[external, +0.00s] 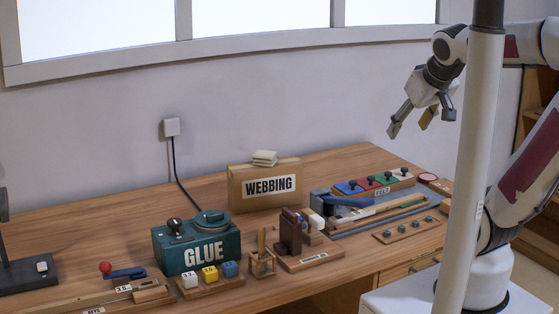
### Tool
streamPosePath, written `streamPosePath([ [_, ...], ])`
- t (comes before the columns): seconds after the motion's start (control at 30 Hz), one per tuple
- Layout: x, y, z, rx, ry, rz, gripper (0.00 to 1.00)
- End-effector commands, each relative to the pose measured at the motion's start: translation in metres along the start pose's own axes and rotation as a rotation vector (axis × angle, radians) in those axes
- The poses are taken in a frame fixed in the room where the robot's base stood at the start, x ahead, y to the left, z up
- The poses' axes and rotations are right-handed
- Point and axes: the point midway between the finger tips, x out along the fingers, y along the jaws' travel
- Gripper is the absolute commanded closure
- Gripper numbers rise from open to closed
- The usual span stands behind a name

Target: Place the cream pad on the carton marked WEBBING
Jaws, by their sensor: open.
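The carton marked WEBBING (240,193) is a brown box standing toward the back of the wooden bench, its label facing the camera. A cream pad (265,158) lies on top of the carton, near the middle of its upper face; it looks like a small stack of layers. My gripper (421,122) is up in the air at the right, well away from the carton and pad. Its fingers are spread open. A small ochre piece shows between the fingers; I cannot tell whether it is part of the gripper.
A green GLUE box (197,248) stands in front and left of the carton. Felt-topped blocks (375,183), a tool tray (376,214) and a dark wooden stand (289,232) lie to the right. A white pole (470,170) rises at the front right.

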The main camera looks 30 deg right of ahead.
Motion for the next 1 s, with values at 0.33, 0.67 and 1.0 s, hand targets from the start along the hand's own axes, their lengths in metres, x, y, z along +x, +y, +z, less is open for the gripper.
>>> streamPosePath([
  [0.33,-0.017,-0.039,0.077,-0.014,-0.136,-0.149,0.46],
  [0.67,-0.018,-0.041,0.08,-0.016,-0.142,-0.156,0.46],
  [1.0,-0.018,-0.041,0.08,-0.016,-0.141,-0.155,0.46],
])
